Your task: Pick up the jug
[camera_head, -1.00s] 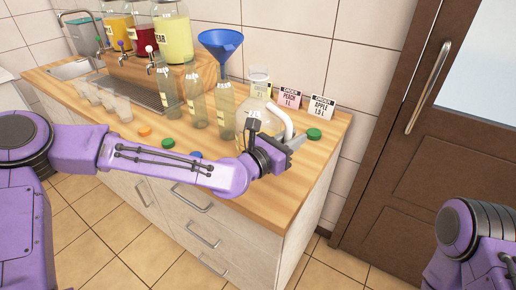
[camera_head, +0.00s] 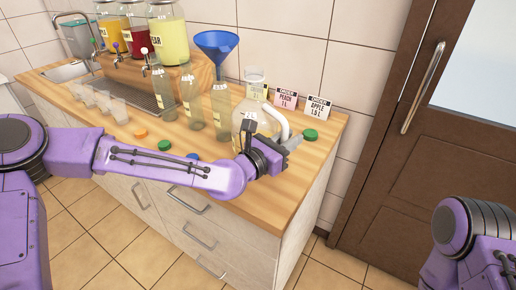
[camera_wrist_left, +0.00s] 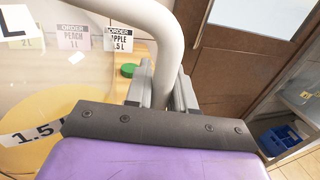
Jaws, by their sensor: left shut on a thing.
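The jug (camera_head: 241,117) is clear glass with a white handle (camera_head: 278,115) and is near the right end of the wooden counter. It looks upright; my left arm and gripper hide its base, so I cannot tell whether it touches the counter. My left gripper (camera_head: 289,147) is at the handle's lower part. In the left wrist view the gripper (camera_wrist_left: 163,88) is shut on the white handle (camera_wrist_left: 168,55), with a finger on each side. The jug's clear body (camera_wrist_left: 40,95), with a 1.5 mark, fills the left there. My right gripper is out of view.
Close to the jug are a blue funnel (camera_head: 216,42) on a bottle, several empty bottles, order cards (camera_head: 319,108) and a green cap (camera_head: 310,135). Juice dispensers (camera_head: 169,40) and cups stand farther left. The counter (camera_head: 262,208) is bare along its front right edge.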

